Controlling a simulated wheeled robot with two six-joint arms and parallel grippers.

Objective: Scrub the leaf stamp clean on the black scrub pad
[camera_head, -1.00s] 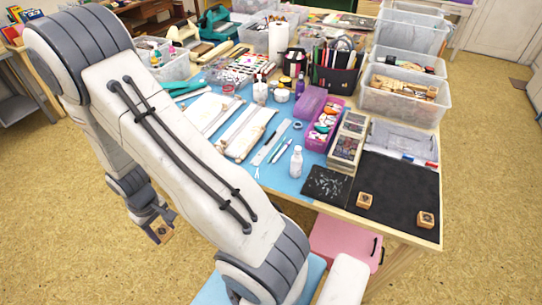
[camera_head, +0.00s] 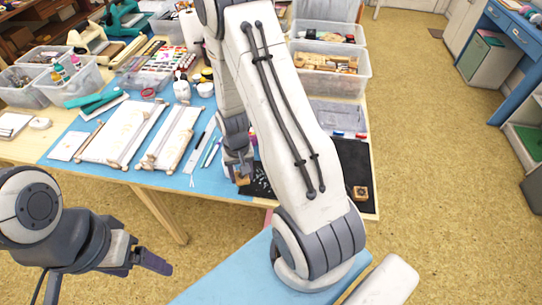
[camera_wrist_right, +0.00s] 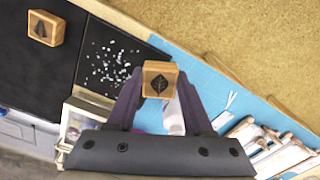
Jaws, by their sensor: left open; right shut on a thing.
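The leaf stamp (camera_wrist_right: 160,80) is a small wooden block with a dark leaf mark. My right gripper (camera_wrist_right: 158,88) is shut on it. In the head view the right gripper (camera_head: 243,172) holds the stamp (camera_head: 242,181) near the left side of the black scrub pad (camera_head: 262,184). The pad, flecked with white, also shows in the right wrist view (camera_wrist_right: 108,62), left of the stamp. I cannot tell the height of the stamp or whether it touches the pad. My arm hides part of the pad. My left gripper (camera_head: 152,262) is open and empty, over the floor.
A black mat (camera_head: 352,163) lies at the table's right end. One other stamp (camera_head: 361,193) sits on it; a stamp with a tree-like mark (camera_wrist_right: 45,28) shows in the wrist view. Rolling pins and boards (camera_head: 172,137) lie left, with clear bins (camera_head: 330,72) behind.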

